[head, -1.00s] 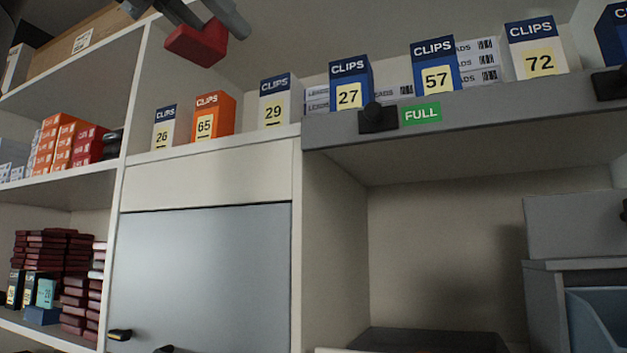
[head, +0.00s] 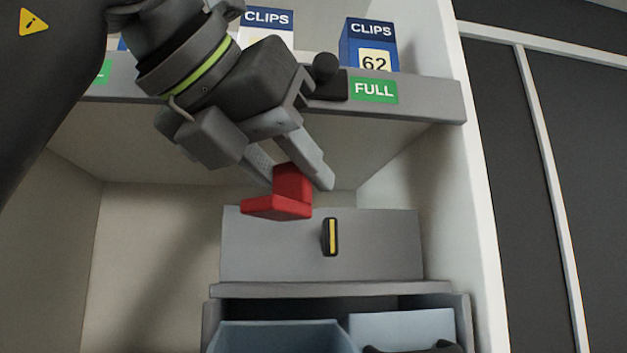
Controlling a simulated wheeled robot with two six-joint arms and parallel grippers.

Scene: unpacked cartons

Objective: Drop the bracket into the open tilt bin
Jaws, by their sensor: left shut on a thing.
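The red L-shaped bracket (head: 280,200) is held between the fingertips of my left gripper (head: 296,178), in front of the shelf recess. Below it stands a grey bin cabinet with two pale blue bins. The left bin (head: 285,338) seems to stand further forward, with a dark gap above its rim; I take it as the open tilt bin. The right bin (head: 400,324) is beside it. The bracket appears above the left bin in the picture, apart from it. The bins' lower parts are cut off by the frame.
A shelf edge with a green FULL label (head: 374,90) and CLIPS boxes (head: 369,45) hangs above. A white upright (head: 440,190) bounds the right side.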

